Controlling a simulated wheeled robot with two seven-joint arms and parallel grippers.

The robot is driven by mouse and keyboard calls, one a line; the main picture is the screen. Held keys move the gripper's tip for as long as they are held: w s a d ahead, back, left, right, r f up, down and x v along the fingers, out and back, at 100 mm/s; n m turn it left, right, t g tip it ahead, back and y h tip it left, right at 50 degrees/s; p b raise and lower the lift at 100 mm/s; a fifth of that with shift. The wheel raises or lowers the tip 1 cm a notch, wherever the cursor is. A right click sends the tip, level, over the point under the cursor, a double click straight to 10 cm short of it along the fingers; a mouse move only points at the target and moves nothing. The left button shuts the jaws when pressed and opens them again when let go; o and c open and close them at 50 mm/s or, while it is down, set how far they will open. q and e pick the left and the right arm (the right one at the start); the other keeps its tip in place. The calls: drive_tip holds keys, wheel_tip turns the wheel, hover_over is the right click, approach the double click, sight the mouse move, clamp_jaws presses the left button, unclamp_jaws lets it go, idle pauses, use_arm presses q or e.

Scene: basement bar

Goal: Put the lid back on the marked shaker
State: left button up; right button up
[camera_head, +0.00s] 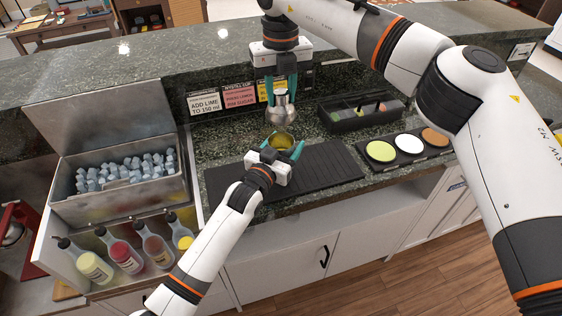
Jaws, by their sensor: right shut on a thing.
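The shaker (281,140) is an open metal cup with yellow-green contents, standing at the back edge of the black bar mat. Any mark on it is hidden or too small to see. My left gripper (283,151) reaches in from the front, with teal fingers on either side of the shaker; whether they press on it I cannot tell. My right gripper (280,92) points down from above, shut on the silver lid (282,114). The lid is upright, apart from the shaker and roughly above its opening in this view.
A black caddy (345,120) and a tray with green, white and brown discs (409,147) stand right. An ice bin (110,205) and several bottles (126,257) are left. Recipe cards (204,103) stand at the back.

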sight(281, 111)
use_arm(q)
drive_tip(key=c, duration=1)
use_arm(e)
drive_tip(key=shift+f, duration=2.4)
drive_tip(key=shift+f, duration=0.1)
drive_tip(key=shift+f, duration=0.75)
drive_tip(key=shift+f, duration=0.6)
drive_tip(key=o, duration=1)
drive_tip(key=shift+o, duration=0.2)
